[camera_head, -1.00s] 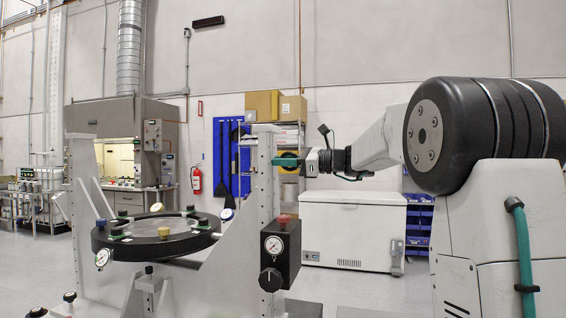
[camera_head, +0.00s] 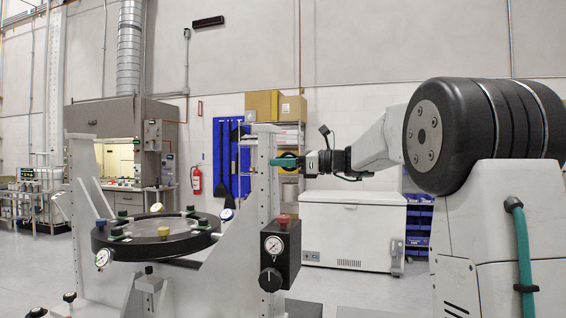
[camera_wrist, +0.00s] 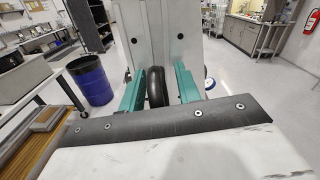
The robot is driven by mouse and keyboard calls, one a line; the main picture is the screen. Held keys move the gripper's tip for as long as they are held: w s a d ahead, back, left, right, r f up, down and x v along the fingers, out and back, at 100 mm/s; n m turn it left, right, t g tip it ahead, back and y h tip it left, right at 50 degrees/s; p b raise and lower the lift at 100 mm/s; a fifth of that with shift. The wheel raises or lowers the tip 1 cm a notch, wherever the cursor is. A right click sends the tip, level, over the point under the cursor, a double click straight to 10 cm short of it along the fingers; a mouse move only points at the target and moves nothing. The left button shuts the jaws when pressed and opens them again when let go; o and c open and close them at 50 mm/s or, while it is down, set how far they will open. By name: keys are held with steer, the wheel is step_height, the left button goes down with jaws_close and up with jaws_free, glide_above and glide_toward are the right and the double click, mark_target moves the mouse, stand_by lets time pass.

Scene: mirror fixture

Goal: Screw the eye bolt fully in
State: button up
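The eye bolt (camera_wrist: 157,88) shows in the wrist view as a thick black ring standing out from the pale upright plate (camera_wrist: 160,35). Its threaded shank is hidden, so I cannot tell how deep it sits. My gripper (camera_wrist: 158,80) has one teal finger on each side of the ring. Narrow gaps show between the fingers and the ring, so the gripper looks open around it. In the head view my gripper (camera_head: 284,162) reaches from the right to the top of the fixture's right upright (camera_head: 264,200), and the ring is small and dark there.
The mirror ring (camera_head: 158,238) with several coloured knobs sits on the fixture left of the upright. A black gauge box (camera_head: 281,256) juts from the upright below my gripper. A white chest freezer (camera_head: 352,232) stands behind. A blue drum (camera_wrist: 90,80) stands left in the wrist view.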

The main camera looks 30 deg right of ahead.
steer(key=v, duration=0.7)
steer(key=shift+s+d, duration=0.3)
steer(key=shift+s, duration=0.05)
stand_by(0.4)
